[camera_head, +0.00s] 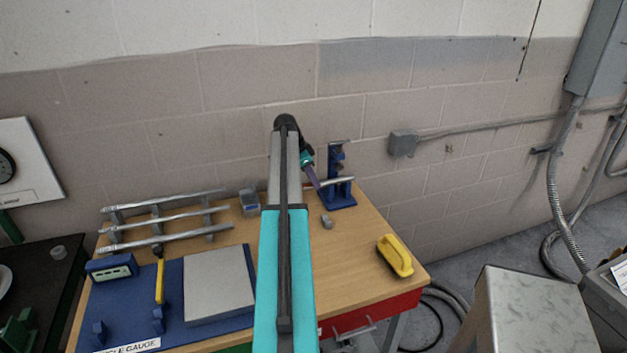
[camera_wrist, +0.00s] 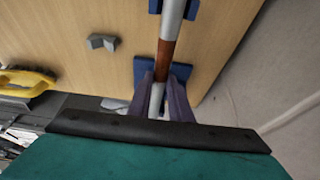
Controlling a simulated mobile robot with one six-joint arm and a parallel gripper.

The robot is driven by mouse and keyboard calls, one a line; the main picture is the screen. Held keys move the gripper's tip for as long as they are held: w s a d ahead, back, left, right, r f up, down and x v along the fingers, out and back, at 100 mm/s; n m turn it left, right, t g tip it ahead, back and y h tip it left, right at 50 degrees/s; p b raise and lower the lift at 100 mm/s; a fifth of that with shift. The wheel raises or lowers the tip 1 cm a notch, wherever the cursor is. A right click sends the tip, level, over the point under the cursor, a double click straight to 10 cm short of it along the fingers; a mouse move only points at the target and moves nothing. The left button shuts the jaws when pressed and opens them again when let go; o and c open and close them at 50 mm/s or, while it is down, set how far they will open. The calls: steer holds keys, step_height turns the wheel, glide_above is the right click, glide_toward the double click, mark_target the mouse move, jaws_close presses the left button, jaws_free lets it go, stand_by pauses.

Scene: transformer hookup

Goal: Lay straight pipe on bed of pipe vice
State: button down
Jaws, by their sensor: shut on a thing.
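The blue pipe vice (camera_head: 337,192) stands upright at the back right of the wooden bench. Parts of its blue body also show beneath and beyond the pipe in the wrist view (camera_wrist: 181,74). My gripper (camera_wrist: 161,98) has its two purple fingers shut on a silver straight pipe (camera_wrist: 175,20) with a rust-brown band. In the head view my gripper (camera_head: 316,184) is just left of the vice, and the pipe (camera_head: 341,181) reaches across the vice's lower part. I cannot tell whether the pipe touches the bed. My arm hides part of the bench.
A rack with several pipes (camera_head: 165,217) stands at the back left. A blue board with a grey plate (camera_head: 217,283) lies in front. A small grey block (camera_head: 327,221) and a yellow-handled tool (camera_head: 395,255) lie on the bench. The wall is close behind the vice.

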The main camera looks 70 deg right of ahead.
steer(key=c, duration=1.5)
jaws_free()
steer(key=shift+c, duration=0.2)
steer(key=b+v, duration=0.3)
steer(key=v, duration=1.1)
steer(key=shift+a+f, duration=0.1)
